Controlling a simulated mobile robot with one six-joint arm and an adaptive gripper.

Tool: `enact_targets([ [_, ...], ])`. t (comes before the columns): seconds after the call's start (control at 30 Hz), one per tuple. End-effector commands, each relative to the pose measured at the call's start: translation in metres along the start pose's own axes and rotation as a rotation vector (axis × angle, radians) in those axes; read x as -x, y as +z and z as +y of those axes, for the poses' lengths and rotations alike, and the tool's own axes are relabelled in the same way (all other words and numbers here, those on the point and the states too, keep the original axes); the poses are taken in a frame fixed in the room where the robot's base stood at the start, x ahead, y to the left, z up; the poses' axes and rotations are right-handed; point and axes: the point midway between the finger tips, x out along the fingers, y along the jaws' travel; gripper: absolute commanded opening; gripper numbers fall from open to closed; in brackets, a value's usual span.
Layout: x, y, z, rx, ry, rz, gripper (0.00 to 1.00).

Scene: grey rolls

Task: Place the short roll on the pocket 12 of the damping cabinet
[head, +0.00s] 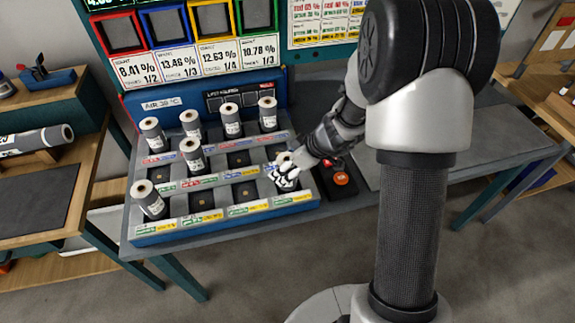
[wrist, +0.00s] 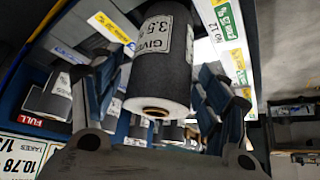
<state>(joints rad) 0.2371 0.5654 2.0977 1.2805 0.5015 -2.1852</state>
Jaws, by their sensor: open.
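The short grey roll (wrist: 158,72), with a white label and a cardboard core, stands between the fingers of my gripper (wrist: 160,88) in the wrist view. A tag reading "No 12" is beside it. In the head view, this roll (head: 283,157) is at the front right corner pocket of the damping cabinet (head: 180,228), partly hidden by my gripper (head: 285,177). My gripper is open, with a finger on each side of the roll. The roll's seat in the pocket is hidden.
Other grey rolls stand in the back row, one in the middle row (head: 193,157) and one at the front left (head: 149,200). Several pockets are empty.

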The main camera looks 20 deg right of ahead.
Motion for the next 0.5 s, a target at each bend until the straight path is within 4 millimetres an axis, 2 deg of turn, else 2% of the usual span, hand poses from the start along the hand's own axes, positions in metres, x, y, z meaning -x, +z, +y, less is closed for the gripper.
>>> enact_targets([
  [0.33,0.005,-0.003,0.0,-0.001,0.0,0.0,0.69],
  [0.5,0.04,-0.003,0.001,0.001,0.005,0.002,0.69],
])
